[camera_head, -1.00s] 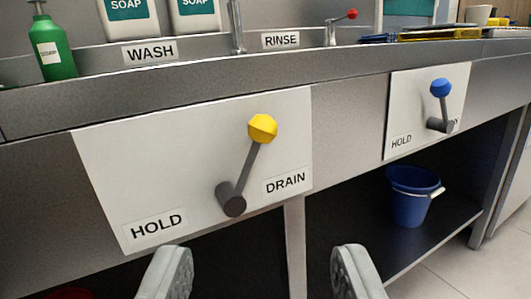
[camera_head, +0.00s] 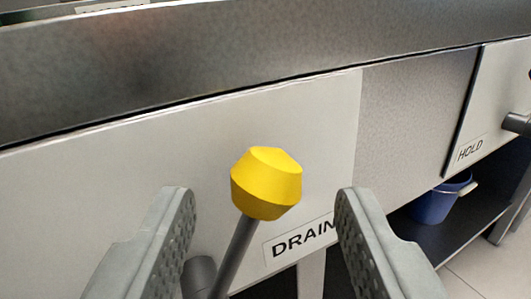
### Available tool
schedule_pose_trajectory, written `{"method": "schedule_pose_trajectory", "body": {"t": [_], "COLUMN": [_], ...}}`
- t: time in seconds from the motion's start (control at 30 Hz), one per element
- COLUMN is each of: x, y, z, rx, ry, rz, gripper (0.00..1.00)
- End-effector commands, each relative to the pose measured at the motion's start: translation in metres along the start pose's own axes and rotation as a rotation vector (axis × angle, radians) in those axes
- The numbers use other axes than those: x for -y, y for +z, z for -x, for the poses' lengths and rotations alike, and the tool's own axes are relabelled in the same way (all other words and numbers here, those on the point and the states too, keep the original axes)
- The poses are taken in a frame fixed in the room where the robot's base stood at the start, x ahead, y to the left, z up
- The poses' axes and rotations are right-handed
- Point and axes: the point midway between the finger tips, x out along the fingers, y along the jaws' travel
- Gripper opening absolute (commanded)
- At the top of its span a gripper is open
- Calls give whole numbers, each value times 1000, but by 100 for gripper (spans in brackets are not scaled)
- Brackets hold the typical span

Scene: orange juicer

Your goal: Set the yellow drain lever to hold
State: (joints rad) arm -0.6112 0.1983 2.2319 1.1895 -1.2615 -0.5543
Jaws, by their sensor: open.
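The yellow knob (camera_head: 266,183) of the drain lever is close in the middle of the view. Its grey rod (camera_head: 234,258) runs down and left to a grey pivot (camera_head: 199,275) on the white panel. The lever leans up and right, on the side of the DRAIN label (camera_head: 303,240). My gripper (camera_head: 268,205) is open, with one finger left of the knob and one right of it. Neither finger visibly touches the knob. The HOLD label of this panel is out of view.
The steel sink front (camera_head: 240,65) runs across above the panel. A second white panel with its own HOLD label (camera_head: 470,150) and part of a grey lever (camera_head: 516,123) is at the right. A blue bucket (camera_head: 436,205) stands on the dark shelf (camera_head: 437,240) below.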

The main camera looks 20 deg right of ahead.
Motion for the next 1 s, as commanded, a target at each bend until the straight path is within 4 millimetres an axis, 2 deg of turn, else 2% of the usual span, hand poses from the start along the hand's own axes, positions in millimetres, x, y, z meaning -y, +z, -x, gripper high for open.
{"method": "schedule_pose_trajectory", "body": {"t": [0.2, 0.47, 0.53, 0.73, 1.0], "x": [-1, 0, 0, 0, 0], "y": [0, 0, 0, 0, 0], "z": [-14, -15, -15, -14, -14], "rx": [1, 1, 1, 1, -3], "ry": [1, 0, 0, 0, -1], "rz": [1, 0, 0, 0, 9], "gripper": [49, 49, 41, 1, 0]}}
